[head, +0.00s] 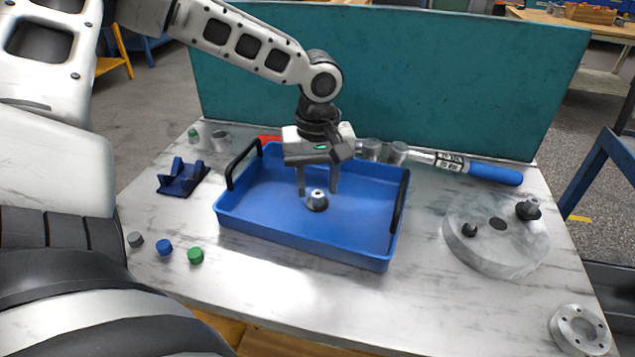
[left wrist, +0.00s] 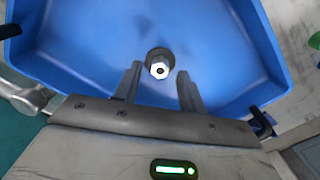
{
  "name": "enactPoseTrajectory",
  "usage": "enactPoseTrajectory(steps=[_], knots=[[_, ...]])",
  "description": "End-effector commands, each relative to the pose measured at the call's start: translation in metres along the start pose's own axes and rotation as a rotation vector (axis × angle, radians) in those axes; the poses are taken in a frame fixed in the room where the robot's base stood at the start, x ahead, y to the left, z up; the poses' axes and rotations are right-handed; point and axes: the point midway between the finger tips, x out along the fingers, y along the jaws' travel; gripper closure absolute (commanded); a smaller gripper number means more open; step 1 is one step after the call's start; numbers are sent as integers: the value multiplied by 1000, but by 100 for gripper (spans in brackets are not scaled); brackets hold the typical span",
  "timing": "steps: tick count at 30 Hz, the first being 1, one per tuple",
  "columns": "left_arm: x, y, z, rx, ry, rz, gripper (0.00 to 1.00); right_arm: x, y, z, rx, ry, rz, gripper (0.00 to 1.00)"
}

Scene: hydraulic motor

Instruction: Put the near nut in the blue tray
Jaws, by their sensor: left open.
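A blue tray (head: 290,235) with dark handles lies in the middle of the table. A grey metal nut (head: 317,200) with a wider dark base sits on the tray's floor. It also shows in the left wrist view (left wrist: 159,66), a little beyond the fingertips. My left gripper (head: 318,190) is over the tray with its fingers pointing down. Its fingers (left wrist: 157,82) are apart and nothing is between them in the left wrist view. Whether the nut is the near one cannot be told from its look alone. My right gripper is not in view.
A round grey plate (head: 480,255) at the right carries two dark pieces, one a nut-like part (head: 529,208). A torque wrench with a blue handle (head: 495,174) lies behind the tray. Small caps and a blue bracket (head: 183,178) are at the left. A flange (head: 580,330) is front right.

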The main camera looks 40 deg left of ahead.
Motion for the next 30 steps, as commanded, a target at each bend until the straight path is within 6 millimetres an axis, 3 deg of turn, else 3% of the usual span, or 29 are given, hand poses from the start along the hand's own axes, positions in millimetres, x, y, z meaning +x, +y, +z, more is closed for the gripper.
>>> enactPoseTrajectory(steps=[9,15,21,30], knots=[[-69,0,0,0,2,4,59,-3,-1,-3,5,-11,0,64],[-101,0,0,-1,2,2,59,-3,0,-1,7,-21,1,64],[-112,0,0,0,-1,0,59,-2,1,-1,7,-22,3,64],[-113,0,0,0,-1,0,59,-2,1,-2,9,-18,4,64]])
